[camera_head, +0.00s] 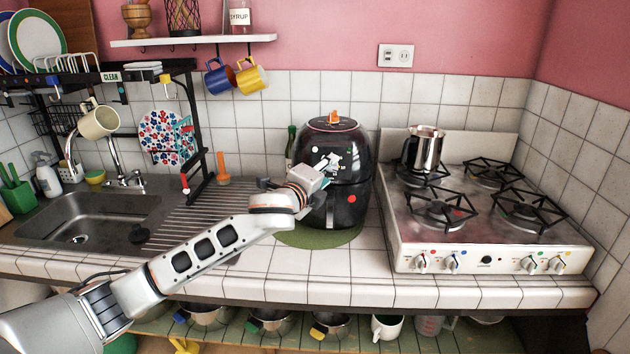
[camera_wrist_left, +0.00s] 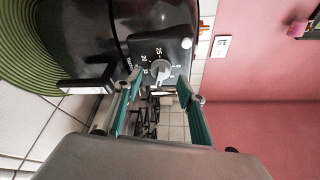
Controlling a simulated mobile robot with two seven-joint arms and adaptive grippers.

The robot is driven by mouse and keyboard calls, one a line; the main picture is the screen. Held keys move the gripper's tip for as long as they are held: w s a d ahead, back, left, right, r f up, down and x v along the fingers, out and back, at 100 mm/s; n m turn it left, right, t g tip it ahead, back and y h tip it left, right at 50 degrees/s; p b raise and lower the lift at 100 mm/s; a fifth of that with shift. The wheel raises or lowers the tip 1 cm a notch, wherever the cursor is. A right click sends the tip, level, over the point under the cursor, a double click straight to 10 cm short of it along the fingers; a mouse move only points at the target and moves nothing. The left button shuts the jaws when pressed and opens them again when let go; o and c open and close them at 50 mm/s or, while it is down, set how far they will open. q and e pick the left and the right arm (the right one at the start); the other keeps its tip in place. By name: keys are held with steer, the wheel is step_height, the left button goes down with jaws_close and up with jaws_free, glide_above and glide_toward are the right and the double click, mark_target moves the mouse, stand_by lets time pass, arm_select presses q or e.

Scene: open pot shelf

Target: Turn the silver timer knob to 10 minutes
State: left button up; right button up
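The black air fryer (camera_head: 348,182) stands on a green round mat (camera_head: 318,238) on the tiled counter. In the left wrist view, the silver timer knob (camera_wrist_left: 160,68) sits on the air fryer's dark panel (camera_wrist_left: 172,48), with white numerals around it. Its exact setting is too small to read. My left gripper (camera_head: 322,178) is in front of the air fryer's upper part. In the left wrist view its two green fingers (camera_wrist_left: 157,90) are apart, short of the knob and on either side of it, with nothing between them. My right gripper is not in view.
The stove (camera_head: 440,225) with a silver pot (camera_head: 424,150) stands to the right. The dish rack and sink (camera_head: 85,215) are at left. A green bottle (camera_head: 290,145) stands behind the air fryer's left side. The air fryer's handle (camera_wrist_left: 85,87) juts out near the left finger.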

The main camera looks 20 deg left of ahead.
arm_select(q)
steer(key=s+a+r, duration=0.1)
steer(key=s, duration=0.9)
